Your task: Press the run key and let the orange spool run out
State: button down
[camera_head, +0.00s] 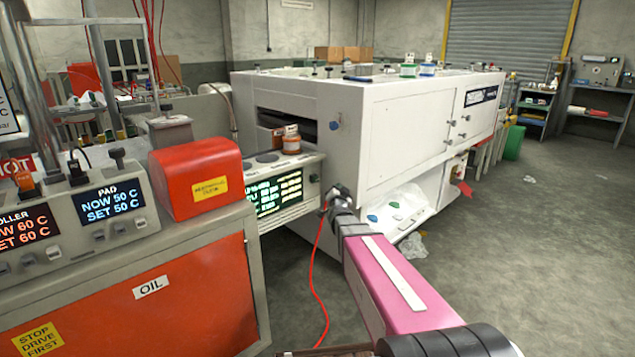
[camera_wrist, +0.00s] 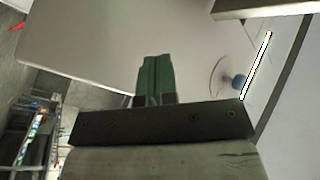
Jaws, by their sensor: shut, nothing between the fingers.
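An orange-brown spool with a pale top (camera_head: 291,138) stands above a console with a lit green-and-yellow display (camera_head: 280,192), by the dark opening of the white machine. My gripper (camera_head: 335,194) is in front of the machine, just right of the display; its fingertips are small and partly hidden in the head view. In the wrist view its green-padded fingers (camera_wrist: 157,76) are together, with nothing between them. A sloped white panel (camera_head: 400,212) below the machine carries blue and green keys; I cannot tell which key is the run key. I see no clear contact.
The white machine (camera_head: 395,125) fills the middle, with green and blue spools (camera_head: 409,70) on top. A red-orange oil cabinet (camera_head: 140,305) stands at left. A red cable (camera_head: 317,275) hangs near my arm. The floor at right (camera_head: 545,240) is mostly clear.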

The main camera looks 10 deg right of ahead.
aim_at(316, 179)
jog(key=shift+w, duration=0.1)
jog(key=w+a, duration=0.5)
jog(key=w, duration=0.2)
dwell(0.4)
jog(key=shift+a, duration=0.15)
dwell(1.8)
jog(key=shift+w+a, duration=0.25)
jog(key=shift+w, duration=0.1)
jog(key=shift+w+a, duration=0.25)
jog(key=shift+w, duration=0.1)
dwell(0.9)
dwell(0.3)
jog(key=shift+s+d, duration=0.55)
jog(key=shift+s, duration=0.15)
